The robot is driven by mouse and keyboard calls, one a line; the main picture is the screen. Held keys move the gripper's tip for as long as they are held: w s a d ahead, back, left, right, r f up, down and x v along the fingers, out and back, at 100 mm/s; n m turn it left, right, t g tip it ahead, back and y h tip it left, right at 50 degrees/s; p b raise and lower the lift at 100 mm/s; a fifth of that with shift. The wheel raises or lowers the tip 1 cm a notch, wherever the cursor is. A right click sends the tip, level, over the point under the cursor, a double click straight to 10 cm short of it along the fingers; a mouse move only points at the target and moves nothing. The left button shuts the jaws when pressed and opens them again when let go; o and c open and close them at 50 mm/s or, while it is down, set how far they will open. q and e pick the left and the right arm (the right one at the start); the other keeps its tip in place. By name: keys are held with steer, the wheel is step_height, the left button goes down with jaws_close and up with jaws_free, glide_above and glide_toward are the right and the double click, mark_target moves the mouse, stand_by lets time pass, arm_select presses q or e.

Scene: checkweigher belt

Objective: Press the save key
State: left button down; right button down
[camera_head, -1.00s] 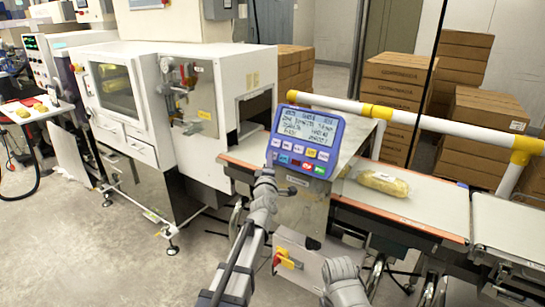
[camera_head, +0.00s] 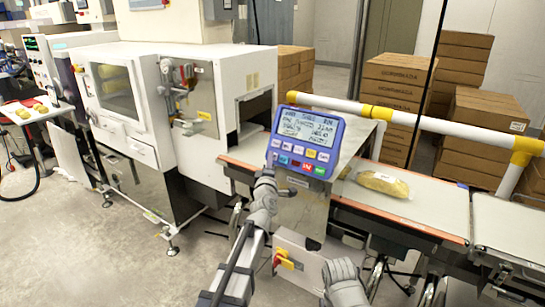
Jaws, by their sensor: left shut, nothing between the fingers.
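A blue operator panel (camera_head: 306,143) with a lit text screen (camera_head: 306,127) stands tilted in front of the belt housing. The key labels are too small to read, so I cannot tell which is the save key. My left gripper (camera_head: 267,168) is shut and empty at the panel's lower left corner, by the lower row's left end. I cannot tell whether it touches a key. My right gripper (camera_head: 343,272) is low in front, its fingers unclear.
A yellowish bag (camera_head: 382,184) lies on the belt (camera_head: 430,203) right of the panel. A white and yellow rail (camera_head: 410,117) runs above the belt. A red and yellow switch (camera_head: 284,260) sits below the panel. A white machine (camera_head: 150,100) stands left. Boxes (camera_head: 485,130) are stacked behind.

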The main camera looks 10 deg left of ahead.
arm_select(q)
steer(key=shift+s+a+r, duration=0.2)
steer(key=shift+s+r, duration=0.05)
steer(key=shift+s, duration=0.2)
steer(key=shift+s+a+r+p, duration=0.25)
steer(key=shift+s+r+p, duration=0.2)
steer(key=shift+s, duration=0.25)
steer(key=shift+s+a+r+p, duration=0.3)
steer(key=shift+s+p, duration=0.1)
steer(key=shift+s, duration=0.3)
steer(key=shift+s+a+r+p, duration=0.2)
steer(key=shift+s+r+p, duration=0.25)
steer(key=shift+s, duration=0.25)
steer(key=s+r+p, duration=0.1)
steer(key=s+a+p, duration=0.1)
steer(key=s, duration=0.1)
steer(key=s+r, duration=0.1)
steer(key=s, duration=0.1)
steer(key=shift+a+r+p, duration=0.3)
steer(key=shift+a+p, duration=0.1)
